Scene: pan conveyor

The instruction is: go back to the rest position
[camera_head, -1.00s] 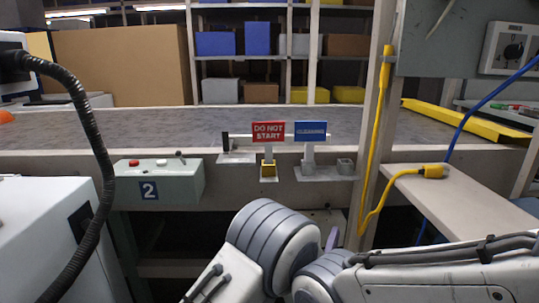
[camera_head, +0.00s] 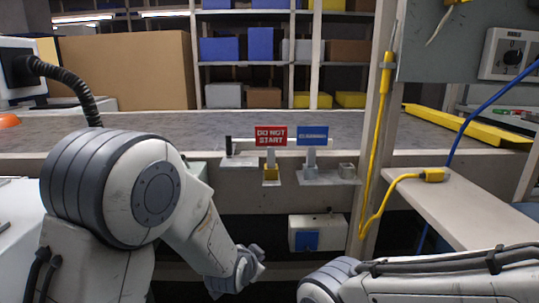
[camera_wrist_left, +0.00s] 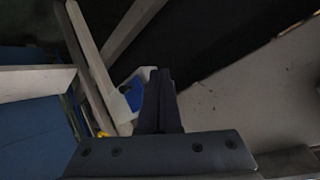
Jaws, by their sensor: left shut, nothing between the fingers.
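My left gripper (camera_wrist_left: 160,76) is shut and empty in the left wrist view, its dark fingers pressed together. In the head view my left arm fills the lower left, and its wrist points down toward the front of the conveyor; the fingers cannot be made out there. My right arm shows only as links at the lower right, and its gripper is out of view. The red "DO NOT START" sign (camera_head: 270,136) and the blue sign (camera_head: 312,136) stand upright on brackets along the conveyor's front edge, apart from my arms.
The grey conveyor (camera_head: 230,128) runs across the back. A white box with a blue plate (camera_head: 318,232) is below it. A shelf (camera_head: 465,208) with a yellow plug (camera_head: 432,175) is at right. A black hose (camera_head: 75,82) hangs at left, behind my left arm.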

